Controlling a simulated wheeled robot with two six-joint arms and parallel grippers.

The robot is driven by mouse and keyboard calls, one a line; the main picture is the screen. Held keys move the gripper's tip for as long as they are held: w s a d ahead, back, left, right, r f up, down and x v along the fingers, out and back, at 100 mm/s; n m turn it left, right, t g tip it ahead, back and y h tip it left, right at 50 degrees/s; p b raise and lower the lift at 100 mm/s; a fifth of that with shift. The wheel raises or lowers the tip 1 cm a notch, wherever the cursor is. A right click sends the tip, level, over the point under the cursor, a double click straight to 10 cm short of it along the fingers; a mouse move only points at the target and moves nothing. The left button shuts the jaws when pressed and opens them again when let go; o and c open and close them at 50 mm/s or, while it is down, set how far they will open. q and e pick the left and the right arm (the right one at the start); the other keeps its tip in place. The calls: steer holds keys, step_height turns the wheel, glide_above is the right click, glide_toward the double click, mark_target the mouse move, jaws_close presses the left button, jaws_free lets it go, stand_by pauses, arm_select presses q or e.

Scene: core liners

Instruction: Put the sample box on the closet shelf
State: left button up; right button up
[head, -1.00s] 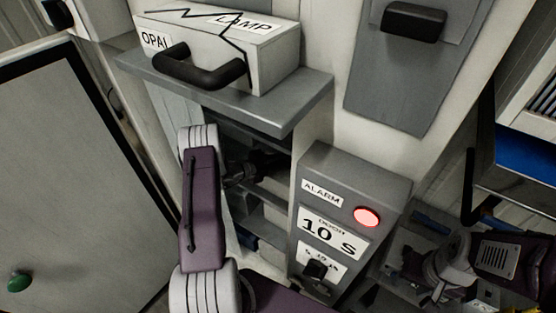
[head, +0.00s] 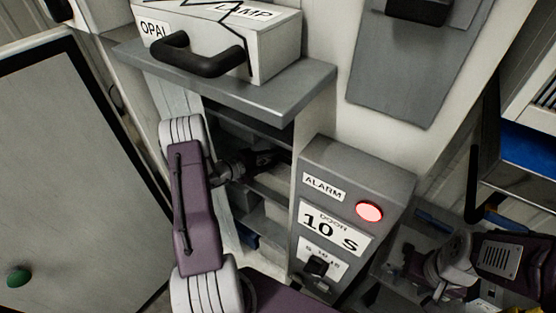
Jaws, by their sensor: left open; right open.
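My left arm comes up from the bottom. Its dark gripper (head: 272,160) reaches into the open closet (head: 247,128), among dark shelves. The gripper is open, and I see nothing held in it. A pale block-like shape (head: 265,228) is low in the closet; I cannot tell whether it is the sample box or part of a shelf. My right gripper (head: 418,266) is at the lower right, open over a cluttered grey surface. I cannot make out a thing between its fingers.
A ledge (head: 270,102) above the closet carries a pale OPAL LAMP case (head: 275,48) with a black handle. A grey alarm box (head: 345,165) with a lit red lamp stands right of the opening. A large grey door panel (head: 70,170) with a green knob is at left.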

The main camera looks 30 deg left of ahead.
arm_select(q)
steer(key=b+v, duration=0.1)
steer(key=v, duration=0.6)
steer(key=shift+s, duration=0.1)
